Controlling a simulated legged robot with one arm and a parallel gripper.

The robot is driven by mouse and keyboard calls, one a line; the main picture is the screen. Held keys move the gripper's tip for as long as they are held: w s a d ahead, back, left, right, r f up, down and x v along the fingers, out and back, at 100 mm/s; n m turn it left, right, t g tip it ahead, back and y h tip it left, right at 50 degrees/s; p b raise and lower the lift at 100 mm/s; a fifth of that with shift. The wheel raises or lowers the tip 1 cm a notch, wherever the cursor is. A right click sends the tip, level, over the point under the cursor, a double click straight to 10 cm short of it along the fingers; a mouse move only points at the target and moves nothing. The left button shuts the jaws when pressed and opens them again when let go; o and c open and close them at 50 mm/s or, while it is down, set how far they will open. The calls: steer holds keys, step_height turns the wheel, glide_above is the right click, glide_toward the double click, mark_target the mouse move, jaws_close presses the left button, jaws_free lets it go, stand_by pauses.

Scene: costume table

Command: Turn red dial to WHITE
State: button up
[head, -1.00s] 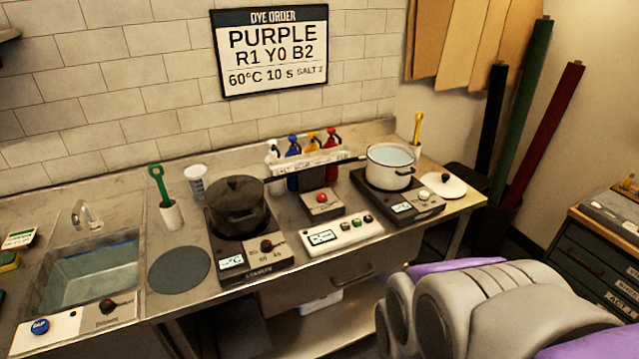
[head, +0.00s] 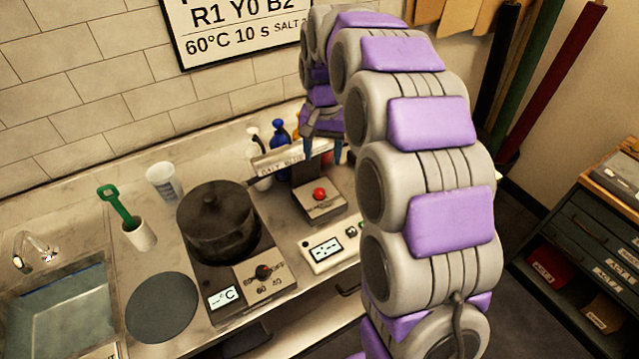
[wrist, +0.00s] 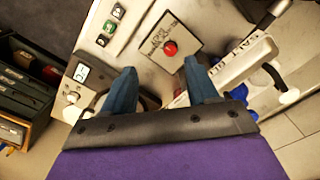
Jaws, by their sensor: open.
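The red dial (head: 319,194) is a round red knob on the sloped plate of a dispenser base (head: 325,210), right of the black pot. In the wrist view the red dial (wrist: 170,48) lies beyond my fingertips, and the dispenser plate (wrist: 158,38) has small dark markings that I cannot read. My gripper (head: 323,150) is open, with blue fingers pointing down above and behind the dial in the head view. In the wrist view my gripper (wrist: 160,70) shows both fingers apart with nothing between them. They appear clear of the dial.
A black pot (head: 217,220) stands on a hot plate at left. A white control box (head: 325,252) sits in front. My arm hides the counter's right side.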

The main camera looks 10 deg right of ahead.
steer(key=m, duration=0.1)
glide_above(319, 191)
steer(key=f, duration=0.1)
step_height(319, 191, down, 18)
steer(key=b, duration=0.3)
steer(key=shift+r, duration=0.25)
steer(key=shift+c, duration=0.3)
steer(key=c, duration=1)
